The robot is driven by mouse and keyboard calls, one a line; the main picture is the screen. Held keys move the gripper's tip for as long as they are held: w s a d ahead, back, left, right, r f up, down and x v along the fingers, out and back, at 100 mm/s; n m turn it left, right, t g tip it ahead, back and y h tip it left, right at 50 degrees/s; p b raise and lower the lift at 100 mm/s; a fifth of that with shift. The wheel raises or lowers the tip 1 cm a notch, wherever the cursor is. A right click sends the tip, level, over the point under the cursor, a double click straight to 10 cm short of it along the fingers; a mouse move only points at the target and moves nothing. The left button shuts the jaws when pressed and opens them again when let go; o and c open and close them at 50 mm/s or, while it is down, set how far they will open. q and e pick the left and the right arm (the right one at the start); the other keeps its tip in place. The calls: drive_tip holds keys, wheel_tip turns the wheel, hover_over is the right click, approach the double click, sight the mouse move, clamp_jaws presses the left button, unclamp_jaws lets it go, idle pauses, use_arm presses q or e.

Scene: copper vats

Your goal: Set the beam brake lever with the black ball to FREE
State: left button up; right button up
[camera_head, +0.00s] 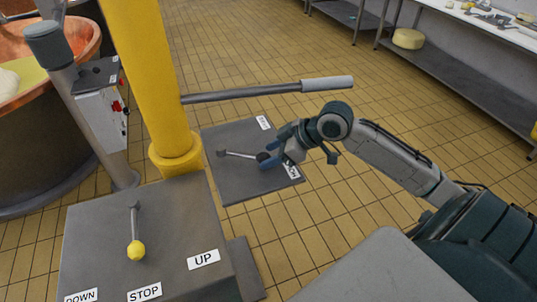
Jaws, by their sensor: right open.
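A white label (263,122) lies at the plate's far edge, too small to read. Another label (292,170) at the right edge is partly hidden by my gripper. My left gripper is not in view.
A yellow post (150,75) carries a grey horizontal bar (245,92) above the plate. In front, a grey box (85,240) has a yellow-ball lever (136,249) and DOWN, STOP and UP labels. A copper vat (70,120) stands left.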

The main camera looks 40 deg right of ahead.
drive_tip(key=shift+w+a+f, duration=0.35)
drive_tip(key=shift+f, duration=0.15)
clamp_jaws()
